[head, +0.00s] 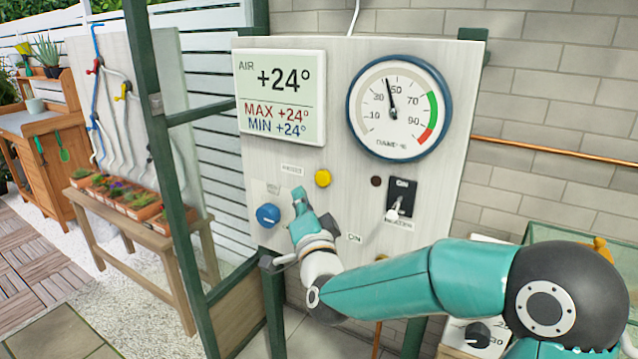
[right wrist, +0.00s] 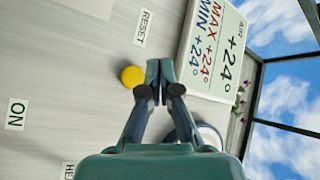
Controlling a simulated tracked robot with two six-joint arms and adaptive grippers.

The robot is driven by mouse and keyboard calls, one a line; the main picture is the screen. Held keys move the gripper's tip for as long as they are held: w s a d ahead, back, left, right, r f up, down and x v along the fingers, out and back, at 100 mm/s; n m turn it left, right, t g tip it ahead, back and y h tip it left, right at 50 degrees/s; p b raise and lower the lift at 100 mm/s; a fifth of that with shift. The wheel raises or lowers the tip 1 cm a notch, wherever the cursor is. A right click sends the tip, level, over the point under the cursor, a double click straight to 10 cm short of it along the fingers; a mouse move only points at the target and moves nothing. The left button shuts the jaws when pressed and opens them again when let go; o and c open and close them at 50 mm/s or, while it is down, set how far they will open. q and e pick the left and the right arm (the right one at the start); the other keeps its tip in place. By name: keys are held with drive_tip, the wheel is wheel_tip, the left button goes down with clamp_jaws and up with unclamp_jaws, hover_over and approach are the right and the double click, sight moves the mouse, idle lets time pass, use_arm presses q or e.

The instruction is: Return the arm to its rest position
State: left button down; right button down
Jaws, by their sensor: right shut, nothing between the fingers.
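My right arm (head: 400,287) reaches in from the lower right across the front of the control panel (head: 345,200). My right gripper (head: 299,196) is shut and empty, its fingertips just left of and below the yellow button (head: 323,178). The blue knob (head: 268,215) is left of the gripper. My left gripper is not in view.
The display (head: 280,97) reads +24° for air, max and min. The round gauge (head: 399,108) points a little below 50. A black switch plate (head: 401,198) is right of the gripper. A green post (head: 165,180) and a bench with potted plants (head: 135,230) stand left.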

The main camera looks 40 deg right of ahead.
drive_tip(key=shift+d, duration=0.1)
idle(0.5)
drive_tip(key=a+f+n+g+y+p, duration=0.25)
drive_tip(key=a+f, duration=0.25)
drive_tip(key=f, duration=1)
drive_tip(key=a+f+n+g+y+p, duration=0.1)
drive_tip(key=a+f+n+g+y, duration=0.25)
drive_tip(key=f, duration=1.15)
drive_tip(key=s+a+f+n+g+y, duration=0.1)
drive_tip(key=s+a+f+g+y, duration=0.2)
drive_tip(key=s+f, duration=0.35)
drive_tip(key=s+a+f+n+g, duration=0.2)
drive_tip(key=s+a+f+g, duration=0.1)
drive_tip(key=s+a+f, duration=0.3)
drive_tip(key=s+a+f+n+g+y, duration=0.1)
drive_tip(key=s+a+f+n+g, duration=0.1)
drive_tip(key=s, duration=0.5)
drive_tip(key=s+a+f+n+g+y, duration=0.2)
drive_tip(key=s+a+f+n+g, duration=0.1)
drive_tip(key=s, duration=0.4)
drive_tip(key=shift+s+a+f+g, duration=0.2)
drive_tip(key=shift+a+f+g, duration=0.2)
drive_tip(key=shift+g, duration=0.3)
